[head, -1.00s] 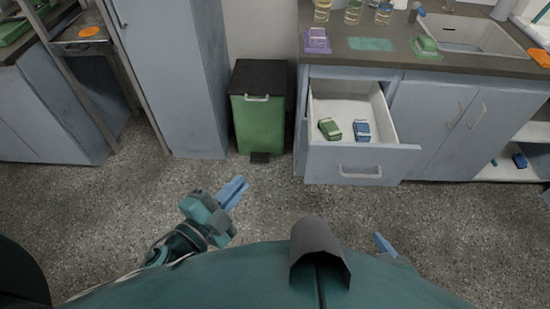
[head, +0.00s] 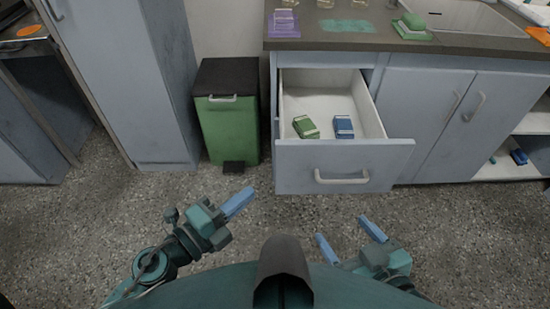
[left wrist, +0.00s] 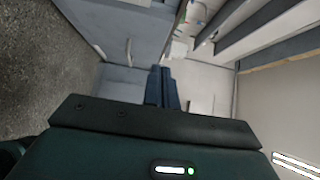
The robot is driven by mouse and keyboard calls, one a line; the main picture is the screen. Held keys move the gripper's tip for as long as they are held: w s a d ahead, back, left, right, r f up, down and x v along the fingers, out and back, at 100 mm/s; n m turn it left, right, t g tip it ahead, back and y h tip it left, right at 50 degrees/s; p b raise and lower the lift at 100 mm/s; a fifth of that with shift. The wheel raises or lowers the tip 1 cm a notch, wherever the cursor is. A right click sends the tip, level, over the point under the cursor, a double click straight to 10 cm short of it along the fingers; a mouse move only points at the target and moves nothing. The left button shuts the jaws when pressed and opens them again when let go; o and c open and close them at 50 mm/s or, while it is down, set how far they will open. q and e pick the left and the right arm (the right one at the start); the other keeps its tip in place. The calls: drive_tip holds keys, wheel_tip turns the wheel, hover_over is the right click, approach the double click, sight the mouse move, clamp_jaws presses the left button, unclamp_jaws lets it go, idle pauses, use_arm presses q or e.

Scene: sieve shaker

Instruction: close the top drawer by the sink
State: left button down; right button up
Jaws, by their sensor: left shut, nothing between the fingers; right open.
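The top drawer (head: 300,154) below the counter by the sink (head: 459,17) is pulled open toward me. Its front has a pale bar handle (head: 341,177). Inside it lie a green packet (head: 305,127) and a blue packet (head: 344,127). My left gripper (head: 239,203) is shut and empty, left of the drawer front and apart from it. Its fingers also show in the left wrist view (left wrist: 162,88). My right gripper (head: 346,239) is open and empty, in front of the drawer and apart from the handle.
A green bin (head: 228,130) with a dark lid stands left of the drawer. A tall grey cabinet (head: 125,80) stands further left. Closed cupboard doors (head: 430,115) and open shelves (head: 515,160) are to the right. The speckled floor before the drawer is clear.

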sight(284, 150)
use_arm(q)
drive_tip(key=x, duration=0.3)
drive_tip(key=w+a+x, duration=0.1)
drive_tip(key=x, duration=0.6)
drive_tip(key=shift+w+a, duration=0.15)
drive_tip(key=shift+w, duration=0.7)
use_arm(e)
drive_tip(key=shift+d+r, duration=0.1)
drive_tip(key=shift+r, duration=0.35)
